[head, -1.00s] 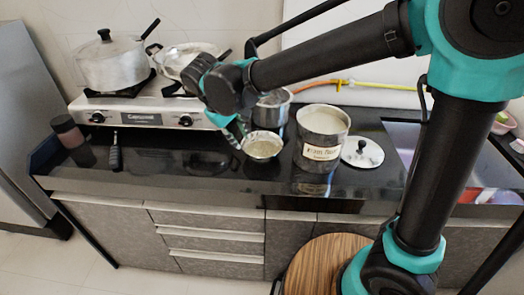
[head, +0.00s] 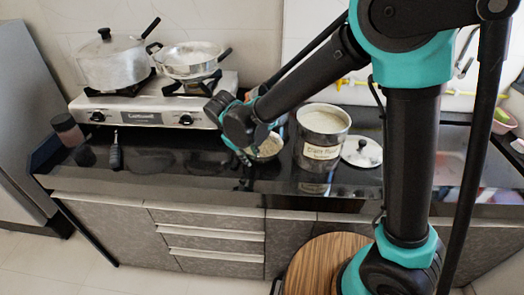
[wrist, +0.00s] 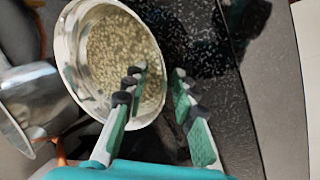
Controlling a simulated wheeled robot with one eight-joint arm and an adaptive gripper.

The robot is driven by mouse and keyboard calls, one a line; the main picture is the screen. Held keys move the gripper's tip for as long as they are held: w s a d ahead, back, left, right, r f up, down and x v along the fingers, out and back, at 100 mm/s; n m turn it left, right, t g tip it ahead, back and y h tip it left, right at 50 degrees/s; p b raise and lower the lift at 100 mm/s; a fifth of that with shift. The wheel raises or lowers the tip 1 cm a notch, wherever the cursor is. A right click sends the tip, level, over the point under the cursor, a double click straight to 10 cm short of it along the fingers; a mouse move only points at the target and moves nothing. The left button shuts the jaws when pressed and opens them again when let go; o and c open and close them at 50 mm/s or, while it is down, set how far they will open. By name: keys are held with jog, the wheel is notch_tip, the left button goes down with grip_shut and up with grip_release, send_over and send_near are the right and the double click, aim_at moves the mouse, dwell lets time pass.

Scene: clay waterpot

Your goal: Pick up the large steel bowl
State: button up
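A round steel bowl (head: 270,149) holding pale grains stands on the black counter, left of a labelled steel canister. My arm partly hides it in the head view. In the wrist view the steel bowl (wrist: 72,50) fills the upper left, with its grains inside. My gripper (wrist: 158,74) is open and empty. Its left finger overlaps the bowl's inside and its right finger lies outside the rim, over the counter. I cannot tell how high the fingers are above the rim. In the head view my gripper (head: 245,160) is at the bowl's left front side.
The labelled canister (head: 322,133) stands close right of the bowl, with a knobbed lid (head: 362,152) beside it. The stove (head: 150,112) at the back left bears a lidded pot (head: 112,65) and a pan (head: 190,60). The counter front left of the bowl is mostly clear.

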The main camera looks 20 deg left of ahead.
grip_shut()
dwell(0.5)
notch_tip(320, 180, up, 20)
dwell(0.6)
